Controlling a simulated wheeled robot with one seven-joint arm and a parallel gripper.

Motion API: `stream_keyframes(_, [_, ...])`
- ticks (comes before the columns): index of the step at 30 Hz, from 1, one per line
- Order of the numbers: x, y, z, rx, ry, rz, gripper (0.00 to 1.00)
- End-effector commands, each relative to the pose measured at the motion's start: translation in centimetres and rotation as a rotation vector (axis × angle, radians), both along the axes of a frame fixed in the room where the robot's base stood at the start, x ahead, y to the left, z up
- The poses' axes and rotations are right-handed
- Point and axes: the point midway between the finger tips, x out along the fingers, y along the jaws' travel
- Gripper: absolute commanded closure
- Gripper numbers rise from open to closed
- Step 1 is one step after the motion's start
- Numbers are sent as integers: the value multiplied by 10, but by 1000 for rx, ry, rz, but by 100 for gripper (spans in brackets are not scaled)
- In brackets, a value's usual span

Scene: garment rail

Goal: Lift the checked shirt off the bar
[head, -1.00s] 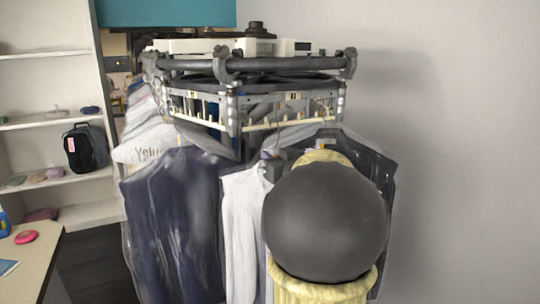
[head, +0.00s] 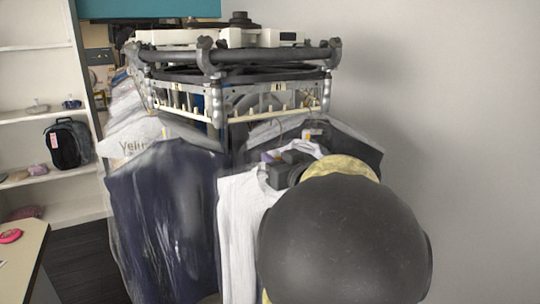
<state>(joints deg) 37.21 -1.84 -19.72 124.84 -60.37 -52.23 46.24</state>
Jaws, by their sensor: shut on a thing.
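No check pattern can be made out on any garment. A pale, whitish garment (head: 240,232) hangs in front of the rail's bar (head: 270,54), and its collar shows near my gripper. My gripper (head: 283,163) is the small dark block at that collar, shut on what looks like the pale garment. The fingertips and the exact grip are hard to see. My own large dark rounded arm part hides the garment's right side and lower front. I cannot tell whether its hanger is on or off the bar.
A navy garment in clear plastic (head: 165,210) hangs close on the left. A dark garment (head: 355,150) hangs behind on the right, near the grey wall. Shelves with a black backpack (head: 68,144) and a table (head: 22,240) stand at left.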

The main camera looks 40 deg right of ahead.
Motion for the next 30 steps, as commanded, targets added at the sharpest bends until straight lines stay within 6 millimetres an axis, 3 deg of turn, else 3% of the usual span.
stream_keyframes(30, [-80,19,2,-1,-3,-2,100])
